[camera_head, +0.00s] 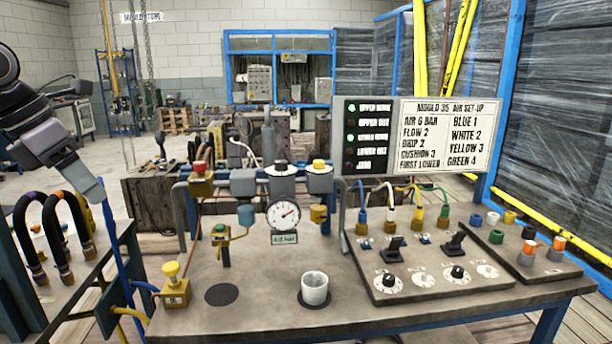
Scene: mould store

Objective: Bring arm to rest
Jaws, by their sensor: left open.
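My left arm comes in at the left edge, and its gripper (92,188) hangs pointing down, left of the workbench and apart from it. The gripper is open, with nothing seen between its fingers, which show small and partly unclear. The workbench (255,310) fills the foreground. A white cup (314,288) stands upright on a dark round pad, right of an empty dark disc (221,294). My right gripper is not in view.
A rack with dark curved hoses (62,235) stands left, close below my left arm. On the bench are a pressure gauge (283,215), a yellow-knobbed valve (174,287), a control panel (425,275) and a set-up sign (447,135). Open floor lies behind, at left.

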